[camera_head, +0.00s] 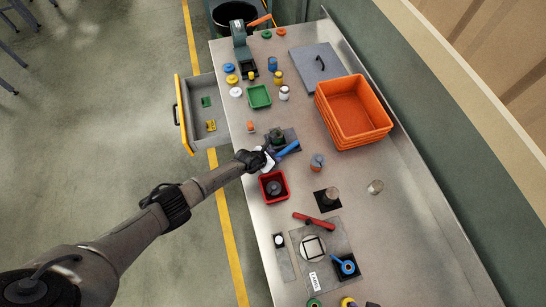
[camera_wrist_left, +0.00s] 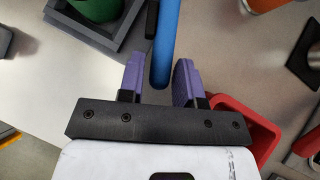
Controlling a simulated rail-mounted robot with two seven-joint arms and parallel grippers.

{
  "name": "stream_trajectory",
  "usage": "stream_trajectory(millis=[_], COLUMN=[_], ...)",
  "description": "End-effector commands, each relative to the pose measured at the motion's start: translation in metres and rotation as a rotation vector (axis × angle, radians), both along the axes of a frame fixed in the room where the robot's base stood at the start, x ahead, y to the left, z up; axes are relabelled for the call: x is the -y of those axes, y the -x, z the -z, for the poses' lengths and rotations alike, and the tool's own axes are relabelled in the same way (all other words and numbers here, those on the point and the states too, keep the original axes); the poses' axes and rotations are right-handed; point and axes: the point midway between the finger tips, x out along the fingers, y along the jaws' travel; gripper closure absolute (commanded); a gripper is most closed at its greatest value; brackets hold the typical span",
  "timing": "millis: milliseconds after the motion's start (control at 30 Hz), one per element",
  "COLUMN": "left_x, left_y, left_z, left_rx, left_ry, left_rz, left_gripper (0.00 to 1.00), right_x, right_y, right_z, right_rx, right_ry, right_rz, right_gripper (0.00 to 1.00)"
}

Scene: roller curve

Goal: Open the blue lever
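The blue lever (camera_head: 289,149) belongs to a fixture with a green part (camera_head: 277,134) on a dark square base near the middle of the table. My left gripper (camera_head: 270,157) is at the lever's near end in the head view. In the left wrist view the blue lever (camera_wrist_left: 166,40) reaches down between the two purple fingers of my left gripper (camera_wrist_left: 159,68). The fingers are apart, with a gap beside the lever, most clearly on its left. Part of the fixture is cut off at the top of that view. My right gripper is not in view.
A red square bin (camera_head: 264,190) is close beside the left gripper; its rim also shows in the wrist view (camera_wrist_left: 238,105). Orange crates (camera_head: 325,108) stand behind, right of the fixture. An open drawer (camera_head: 186,130) juts out left.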

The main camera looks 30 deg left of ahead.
Motion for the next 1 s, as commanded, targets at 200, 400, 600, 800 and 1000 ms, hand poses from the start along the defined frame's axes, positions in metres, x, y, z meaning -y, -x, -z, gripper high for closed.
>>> stream_trajectory(millis=[200,400,600,800,1000], left_x=[-0.001,-0.008,-0.021,-0.032,-0.039], left_y=[0.001,0.016,0.043,0.065,0.079], left_z=[-0.004,-0.025,-0.052,-0.074,-0.089], left_rx=[0.002,0.002,0.002,0.001,0.001], left_ry=[0.001,0.001,0.001,0.000,0.000], left_rz=[0.000,0.001,0.001,0.001,0.001], left_gripper=[0.68,0.68,0.68,0.68,0.68], right_x=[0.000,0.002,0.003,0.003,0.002], right_y=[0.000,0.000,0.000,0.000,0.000], right_z=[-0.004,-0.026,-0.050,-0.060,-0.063], right_rx=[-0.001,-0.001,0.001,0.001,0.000], right_ry=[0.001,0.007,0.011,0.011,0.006], right_rz=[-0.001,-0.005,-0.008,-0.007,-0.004], right_gripper=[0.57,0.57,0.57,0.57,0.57])
